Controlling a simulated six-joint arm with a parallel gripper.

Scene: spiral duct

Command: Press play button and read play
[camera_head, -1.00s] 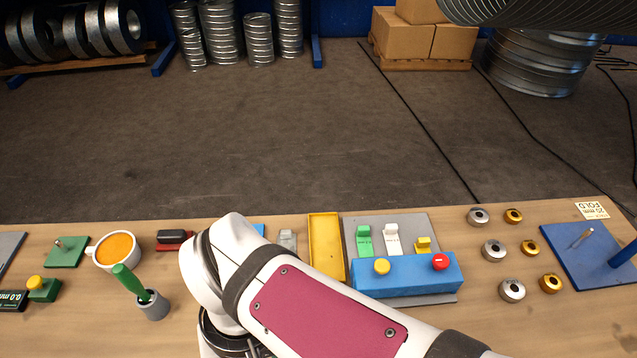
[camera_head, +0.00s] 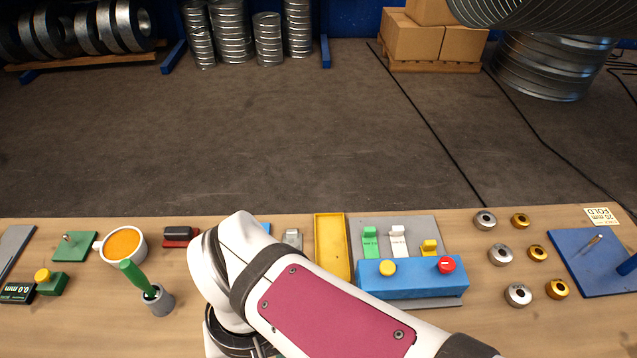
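A small dark display (camera_head: 17,292) at the far left of the table shows 0.0 mm. Beside it a yellow button (camera_head: 43,275) sits on a green block (camera_head: 54,285). A blue box (camera_head: 412,282) right of centre carries another yellow button (camera_head: 387,267) and a red button (camera_head: 446,264). No legible label marks any of these as the play button. My white arm with a red panel crosses the lower middle of the view. My gripper is out of sight, and nothing shows it touching a button.
Between the display and my arm stand an orange-filled cup (camera_head: 123,244), a grey holder (camera_head: 158,301) with a green-handled tool, and a red-and-black block (camera_head: 180,236). A yellow tray (camera_head: 331,248) lies right of my arm. Several metal rings and a blue plate (camera_head: 590,262) are at right.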

